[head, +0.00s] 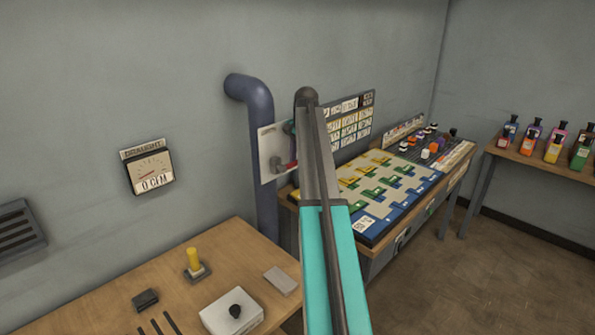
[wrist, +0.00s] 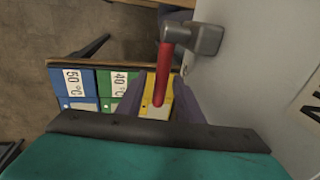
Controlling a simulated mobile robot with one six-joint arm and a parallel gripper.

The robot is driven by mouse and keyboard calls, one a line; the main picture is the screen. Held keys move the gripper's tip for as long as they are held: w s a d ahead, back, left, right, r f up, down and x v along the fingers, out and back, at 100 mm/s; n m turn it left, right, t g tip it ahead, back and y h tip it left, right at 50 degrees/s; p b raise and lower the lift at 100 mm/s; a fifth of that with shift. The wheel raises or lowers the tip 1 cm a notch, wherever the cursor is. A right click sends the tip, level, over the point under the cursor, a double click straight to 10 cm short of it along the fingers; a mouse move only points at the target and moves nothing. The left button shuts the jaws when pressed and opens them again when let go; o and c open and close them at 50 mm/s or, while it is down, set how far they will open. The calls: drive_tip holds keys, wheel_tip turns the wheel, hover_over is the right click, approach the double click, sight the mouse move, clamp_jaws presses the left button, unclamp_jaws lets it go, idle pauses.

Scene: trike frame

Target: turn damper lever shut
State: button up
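The damper lever (wrist: 166,75) is a red bar on a grey metal hub (wrist: 206,40) in the wrist view. It also shows, small and red, in the head view (head: 286,166) on a white wall plate (head: 268,150) beside the dark blue pipe (head: 262,115). My gripper (wrist: 164,82) has its fingers apart, one on each side of the red bar, with yellow showing in the gaps. No firm contact is visible. In the head view my arm hides most of the gripper and part of the plate. The draught gauge (head: 151,168) reads 0 CFM.
A wooden bench (head: 95,300) with small items stands at lower left. A table with a coloured board (head: 375,190) stands behind my arm. A shelf of bottles (head: 530,152) is at right.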

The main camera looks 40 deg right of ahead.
drive_tip(key=b+v, duration=0.2)
drive_tip(key=v, duration=0.7)
drive_tip(key=shift+r, duration=0.2)
drive_tip(key=shift+r, duration=0.1)
